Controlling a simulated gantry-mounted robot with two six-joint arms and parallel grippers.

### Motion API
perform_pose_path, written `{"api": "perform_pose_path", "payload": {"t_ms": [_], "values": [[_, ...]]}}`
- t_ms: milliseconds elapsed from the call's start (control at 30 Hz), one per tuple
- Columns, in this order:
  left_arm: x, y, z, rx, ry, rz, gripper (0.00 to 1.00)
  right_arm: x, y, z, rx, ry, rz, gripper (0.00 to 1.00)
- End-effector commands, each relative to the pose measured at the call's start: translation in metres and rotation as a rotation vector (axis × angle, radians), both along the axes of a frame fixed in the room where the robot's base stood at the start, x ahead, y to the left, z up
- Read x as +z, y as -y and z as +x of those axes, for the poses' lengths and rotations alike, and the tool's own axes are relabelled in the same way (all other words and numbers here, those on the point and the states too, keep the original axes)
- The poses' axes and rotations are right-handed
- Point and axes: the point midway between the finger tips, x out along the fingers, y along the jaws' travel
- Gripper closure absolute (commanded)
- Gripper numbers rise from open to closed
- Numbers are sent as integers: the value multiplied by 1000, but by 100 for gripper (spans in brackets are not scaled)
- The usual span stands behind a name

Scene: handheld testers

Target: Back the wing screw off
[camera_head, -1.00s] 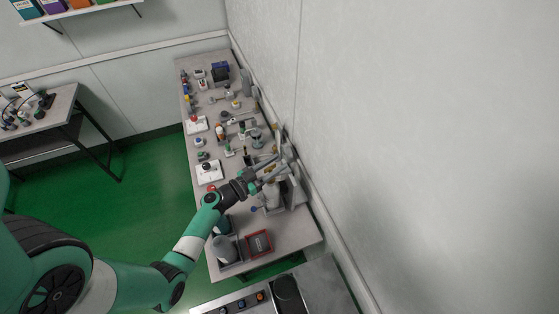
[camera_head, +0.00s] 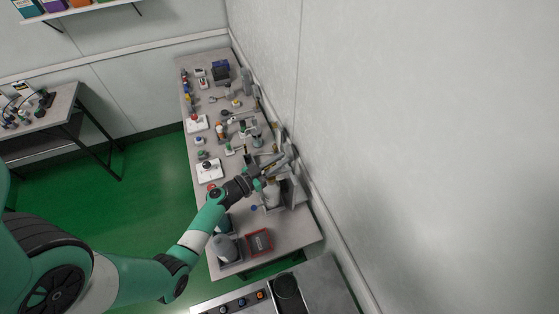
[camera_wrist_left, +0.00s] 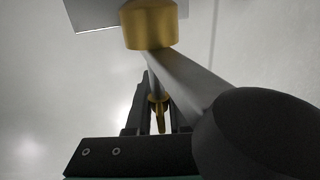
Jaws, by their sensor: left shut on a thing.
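My left gripper (camera_head: 268,172) reaches over the right side of the crowded bench, close to the wall. In the left wrist view its two dark fingers (camera_wrist_left: 158,108) are shut on a small brass piece, which looks like the wing screw (camera_wrist_left: 159,112). A larger brass cylinder (camera_wrist_left: 150,26) stands above it in that view. A grey bar runs down to the right from near this cylinder to a big dark rounded end (camera_wrist_left: 262,135). The fingers hide part of the screw, and its thread cannot be seen. The right gripper is not in view.
The grey bench (camera_head: 228,178) carries several small testers and tools. A red tray (camera_head: 259,242) and a grey container (camera_head: 226,248) sit at its near end. The pale wall (camera_head: 400,130) lies close on the right. Green floor (camera_head: 130,200) is open on the left.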

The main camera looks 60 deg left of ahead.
Motion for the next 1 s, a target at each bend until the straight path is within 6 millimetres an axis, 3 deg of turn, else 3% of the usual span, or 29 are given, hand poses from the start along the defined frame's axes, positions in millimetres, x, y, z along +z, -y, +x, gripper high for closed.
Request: {"api": "perform_pose_path", "payload": {"t_ms": [633,1000], "values": [[-2,0,1,25,-4,0,100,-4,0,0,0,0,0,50],[-6,-4,-1,168,-9,0,100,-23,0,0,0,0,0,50]]}}
